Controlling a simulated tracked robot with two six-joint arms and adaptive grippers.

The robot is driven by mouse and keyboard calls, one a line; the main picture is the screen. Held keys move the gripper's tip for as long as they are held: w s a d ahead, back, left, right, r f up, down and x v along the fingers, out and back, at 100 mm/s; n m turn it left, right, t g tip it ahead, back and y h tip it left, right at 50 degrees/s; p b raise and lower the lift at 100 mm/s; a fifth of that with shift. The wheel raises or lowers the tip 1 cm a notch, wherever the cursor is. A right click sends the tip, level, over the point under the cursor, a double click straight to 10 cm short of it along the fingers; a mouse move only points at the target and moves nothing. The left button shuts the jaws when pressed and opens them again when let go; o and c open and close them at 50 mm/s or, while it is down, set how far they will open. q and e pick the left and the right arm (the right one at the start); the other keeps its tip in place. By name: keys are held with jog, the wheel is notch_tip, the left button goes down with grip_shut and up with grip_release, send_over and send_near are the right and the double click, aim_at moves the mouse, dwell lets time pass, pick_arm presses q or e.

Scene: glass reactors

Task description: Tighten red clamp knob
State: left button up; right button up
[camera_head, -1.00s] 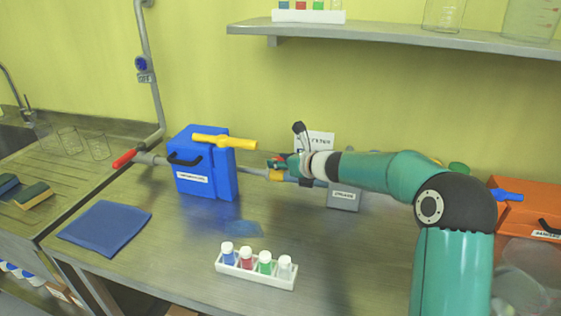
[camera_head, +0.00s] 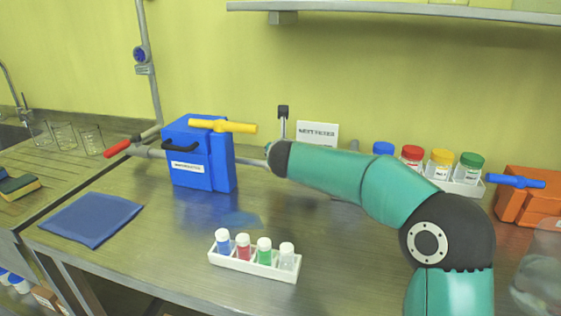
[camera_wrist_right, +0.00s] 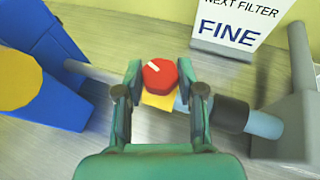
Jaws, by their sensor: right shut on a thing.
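The red clamp knob (camera_wrist_right: 159,77) with a white mark on its top sits on a yellow clamp (camera_wrist_right: 166,101) around a grey pipe in the right wrist view. My right gripper (camera_wrist_right: 160,70) has one finger on each side of the knob and is shut on it. In the head view my right arm reaches left across the bench and hides the knob, the clamp and my right gripper. My left gripper is not in view.
A blue box (camera_head: 186,175) with a yellow handle stands left of the clamp. A sign (camera_wrist_right: 231,27) stands behind. A white vial rack (camera_head: 253,264) and blue cloth (camera_head: 90,218) lie in front. Lidded jars (camera_head: 440,165) and an orange box (camera_head: 520,207) stand right.

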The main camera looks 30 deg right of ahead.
jog(key=shift+w+a+r+m+g+h+p, duration=0.1)
jog(key=shift+a+m+g+h+p, duration=0.15)
jog(key=shift+m+h, duration=0.2)
jog(key=shift+w+m+g+h+p, duration=0.1)
jog(key=shift+m+g+h+p, duration=0.05)
jog(key=shift+m+g+h, duration=0.25)
jog(key=m+g+h+p, duration=0.2)
jog(key=p, duration=0.1)
jog(key=m+g+h+p, duration=0.2)
jog(key=m+p, duration=0.1)
jog(key=p, duration=0.1)
jog(key=shift+w+r+g, duration=0.15)
jog(key=shift+r+g, duration=0.05)
jog(key=shift+g, duration=0.05)
jog(key=shift+f+m+p, duration=0.2)
jog(key=shift+m+p, duration=0.15)
jog(key=shift+p, duration=0.2)
jog(key=o, duration=1.1)
jog(key=shift+f+g, duration=0.1)
jog(key=shift+g, duration=0.2)
jog(key=shift+o, duration=0.2)
jog(key=shift+a, duration=0.15)
jog(key=v, duration=1.1)
jog(key=shift+a, duration=0.4)
